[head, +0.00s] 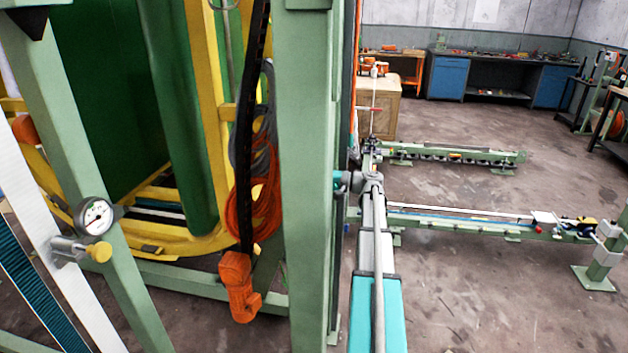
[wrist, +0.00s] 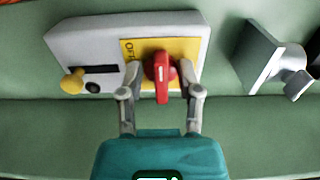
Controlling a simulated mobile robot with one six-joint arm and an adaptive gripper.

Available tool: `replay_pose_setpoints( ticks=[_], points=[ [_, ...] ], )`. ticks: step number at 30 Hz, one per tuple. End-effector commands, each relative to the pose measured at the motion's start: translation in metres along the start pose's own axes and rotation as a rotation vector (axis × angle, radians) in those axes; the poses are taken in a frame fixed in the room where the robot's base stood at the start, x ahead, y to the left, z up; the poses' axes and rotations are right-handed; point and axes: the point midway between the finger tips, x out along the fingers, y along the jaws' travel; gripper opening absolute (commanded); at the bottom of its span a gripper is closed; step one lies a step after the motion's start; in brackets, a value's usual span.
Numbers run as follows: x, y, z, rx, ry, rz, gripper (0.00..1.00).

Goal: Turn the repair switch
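The red repair switch (wrist: 160,72) is in the wrist view, a knob on a yellow plate (wrist: 188,46) with the letters "OFF" partly visible. The plate is on a grey box (wrist: 85,45) fixed to a green surface. The knob's white mark runs roughly up and down in the picture. My gripper (wrist: 161,91) is open, with one finger to each side of the knob and visible gaps between them. Whether the fingertips reach the knob's depth is hard to tell. In the head view my arm reaches to the green post, and the switch and fingers are hidden.
The box also carries a yellow knob (wrist: 72,80) and a black round part. A grey bracket (wrist: 262,60) stands out to the right. In the head view a green post (head: 303,180) stands beside my arm, with orange cable (head: 240,215) and a gauge (head: 95,216) to the left.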

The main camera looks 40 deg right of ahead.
Motion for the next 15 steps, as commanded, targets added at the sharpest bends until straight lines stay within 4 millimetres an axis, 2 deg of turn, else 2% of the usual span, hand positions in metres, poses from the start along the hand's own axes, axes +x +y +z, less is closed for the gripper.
replay_pose_setpoints(
  ticks=[15],
  points=[
    [-0.0061, -0.0005, -0.0014, 0.001, 0.003, -0.002, 0.51]
  ],
)
